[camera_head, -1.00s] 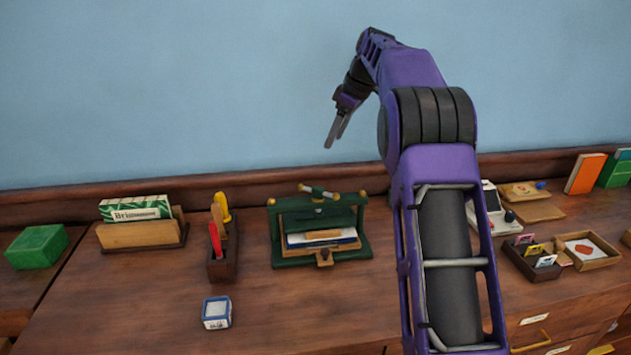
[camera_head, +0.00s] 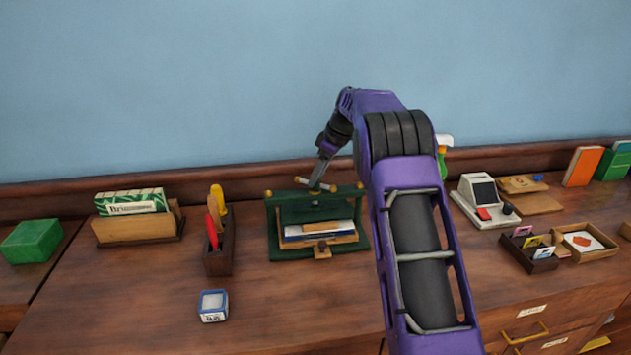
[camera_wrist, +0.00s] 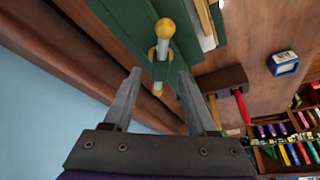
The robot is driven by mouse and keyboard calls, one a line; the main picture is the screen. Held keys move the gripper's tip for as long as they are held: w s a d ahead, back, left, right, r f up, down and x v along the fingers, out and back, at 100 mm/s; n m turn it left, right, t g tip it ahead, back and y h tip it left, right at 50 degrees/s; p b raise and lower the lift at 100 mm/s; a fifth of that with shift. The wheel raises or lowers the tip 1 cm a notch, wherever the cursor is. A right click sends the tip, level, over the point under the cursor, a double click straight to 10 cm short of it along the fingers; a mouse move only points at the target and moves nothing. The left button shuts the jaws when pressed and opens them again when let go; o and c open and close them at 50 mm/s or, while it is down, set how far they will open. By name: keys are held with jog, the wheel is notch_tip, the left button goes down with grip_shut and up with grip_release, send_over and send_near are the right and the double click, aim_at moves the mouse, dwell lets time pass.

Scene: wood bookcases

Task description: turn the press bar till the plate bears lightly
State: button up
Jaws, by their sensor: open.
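The green book press (camera_head: 276,235) stands on the wooden top, below my gripper. Its press bar (camera_head: 328,187), white with yellow ball ends, lies across the top beam. In the wrist view the bar (camera_wrist: 162,48) runs up the picture, its near part between my fingers. My gripper (camera_head: 319,180) is open, fingers pointing down at the bar. In the wrist view the gripper (camera_wrist: 160,73) has one finger on each side of the bar; I cannot tell whether either touches it. A pale stack with a blue edge (camera_head: 318,233) lies in the press. The gap above it is unclear.
A dark pen holder (camera_head: 218,260) stands left of the press, and a blue-and-white box (camera_head: 213,305) lies in front. A white card machine (camera_head: 480,195) stands to the right. The wall is close behind. The top in front of the press is clear.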

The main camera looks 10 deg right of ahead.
jog(key=shift+x, duration=1.2)
grip_shut()
